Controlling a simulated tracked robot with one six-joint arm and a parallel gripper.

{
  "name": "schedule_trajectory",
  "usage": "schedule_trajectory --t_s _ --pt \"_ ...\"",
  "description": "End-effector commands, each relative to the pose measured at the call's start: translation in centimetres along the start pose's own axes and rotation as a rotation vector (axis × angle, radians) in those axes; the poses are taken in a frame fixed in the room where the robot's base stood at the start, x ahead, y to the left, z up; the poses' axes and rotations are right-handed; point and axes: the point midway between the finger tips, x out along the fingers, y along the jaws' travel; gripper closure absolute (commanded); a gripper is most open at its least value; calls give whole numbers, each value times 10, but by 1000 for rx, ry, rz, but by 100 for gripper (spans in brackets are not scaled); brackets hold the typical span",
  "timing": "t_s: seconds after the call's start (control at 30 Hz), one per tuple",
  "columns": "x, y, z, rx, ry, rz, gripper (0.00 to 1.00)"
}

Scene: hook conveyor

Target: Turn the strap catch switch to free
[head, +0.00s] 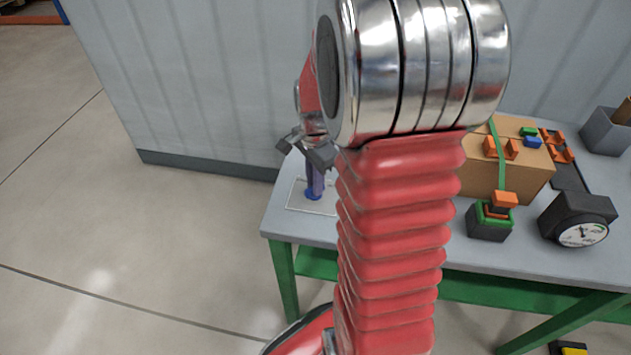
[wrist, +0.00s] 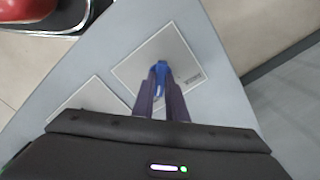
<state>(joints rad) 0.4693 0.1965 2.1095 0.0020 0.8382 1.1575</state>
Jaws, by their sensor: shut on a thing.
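My gripper (head: 315,180) points down over the left end of the table. In the wrist view its two long purple fingers (wrist: 160,80) are shut on a small blue piece (wrist: 161,68). The blue piece (head: 313,194) is low over a light outlined plate on the tabletop; I cannot tell whether it touches it. To the right, a dark box with a green frame and an orange knob (head: 503,199), perhaps the strap catch switch, stands in front of a cardboard carton (head: 505,172). A green strap (head: 500,155) runs over the carton. My gripper is well apart from these.
The grey tabletop (head: 460,255) has green legs. A black round-dial gauge (head: 580,220) stands right of the dark box. Orange pieces and a grey bin (head: 606,130) are at the far right. Outlined plates (wrist: 180,55) lie under my gripper. A grey wall stands behind.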

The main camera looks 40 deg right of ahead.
Motion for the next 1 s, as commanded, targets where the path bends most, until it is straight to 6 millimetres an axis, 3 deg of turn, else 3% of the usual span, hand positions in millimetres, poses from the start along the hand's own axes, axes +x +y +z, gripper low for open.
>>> schedule_trajectory --t_s 0.47,1.0 --pt "-1 -2 1 -136 3 -5 100" --pt "-1 -2 2 -602 2 -5 100"
